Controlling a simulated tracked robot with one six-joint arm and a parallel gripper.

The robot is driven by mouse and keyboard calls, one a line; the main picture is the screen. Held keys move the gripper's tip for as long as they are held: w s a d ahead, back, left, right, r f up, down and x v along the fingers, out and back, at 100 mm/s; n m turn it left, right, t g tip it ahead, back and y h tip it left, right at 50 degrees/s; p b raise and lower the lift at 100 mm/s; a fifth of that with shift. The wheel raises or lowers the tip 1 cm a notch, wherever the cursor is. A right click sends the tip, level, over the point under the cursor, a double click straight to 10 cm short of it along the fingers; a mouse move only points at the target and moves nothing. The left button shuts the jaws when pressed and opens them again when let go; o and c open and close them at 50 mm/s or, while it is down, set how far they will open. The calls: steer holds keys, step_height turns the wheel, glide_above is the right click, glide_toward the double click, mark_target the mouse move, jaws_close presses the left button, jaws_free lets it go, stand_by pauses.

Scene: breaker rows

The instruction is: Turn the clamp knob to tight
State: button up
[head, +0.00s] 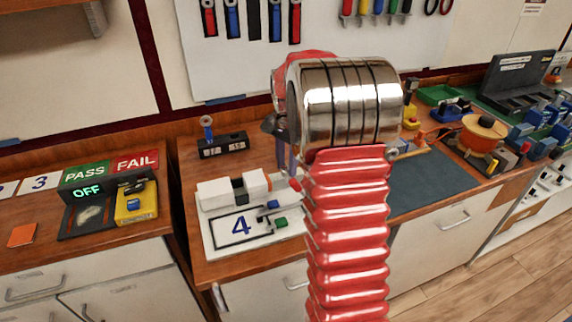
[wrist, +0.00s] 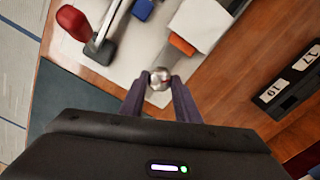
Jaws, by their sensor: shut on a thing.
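The clamp knob (wrist: 159,78) is a small round silver knob with a reddish mark, seen in the wrist view between my fingertips. My gripper (wrist: 156,84) is shut on it, one dark purple finger on each side. In the head view my gripper (head: 286,160) points down at the right end of a white fixture (head: 215,194) with an orange block (head: 278,182). My arm hides part of that area, and I cannot make out the knob there. The orange block also shows in the wrist view (wrist: 182,44), close to the knob.
A red-ended lever (wrist: 75,21) and a blue block (wrist: 142,9) lie near my gripper. A white plate marked 4 (head: 214,243) is in front of the fixture. A black block labelled 17 and 19 (wrist: 287,82) stands on the wooden bench. A dark mat (head: 432,186) lies right.

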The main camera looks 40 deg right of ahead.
mark_target(286, 167)
steer(key=shift+w+a, duration=0.1)
steer(key=shift+w, duration=0.05)
steer(key=o, duration=1)
steer(key=shift+o, duration=0.2)
steer(key=shift+r, duration=0.1)
step_height(286, 167, up, 14)
steer(key=shift+f, duration=0.2)
stand_by(0.5)
